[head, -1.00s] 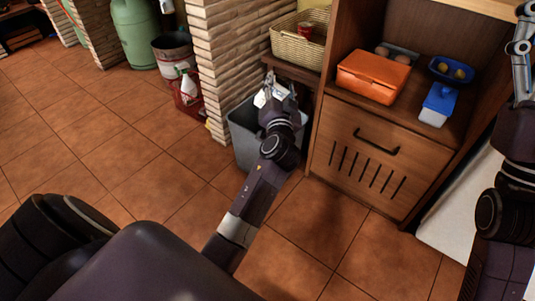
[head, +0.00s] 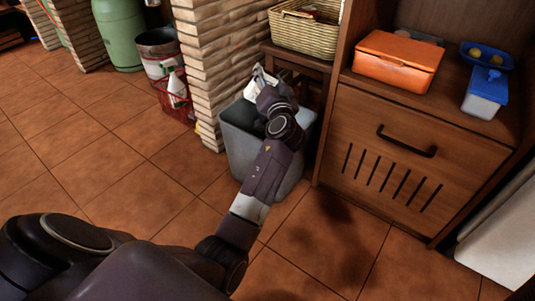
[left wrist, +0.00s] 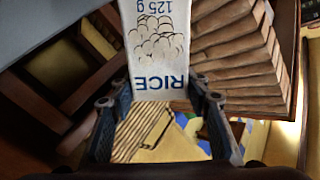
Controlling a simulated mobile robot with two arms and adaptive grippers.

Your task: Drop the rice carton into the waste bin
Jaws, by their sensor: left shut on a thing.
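The rice carton (left wrist: 160,55) is white with blue "RICE" lettering and fills the space between the fingers of my left gripper (left wrist: 165,100) in the left wrist view. In the head view the left gripper (head: 262,82) is shut on the carton, and only a small whitish part of it shows. The waste bin (head: 236,150) is a grey open-topped bin on the floor between the brick pillar and the wooden cabinet. The gripper is over the bin's back part, and my arm crosses in front of the bin and hides part of its opening. My right gripper is not in view.
A brick pillar (head: 205,70) stands left of the bin and a wooden cabinet (head: 400,150) right of it. A wicker basket (head: 305,30) sits on a shelf behind. A red crate (head: 178,105) with a spray bottle stands left. The tiled floor (head: 90,130) in front is clear.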

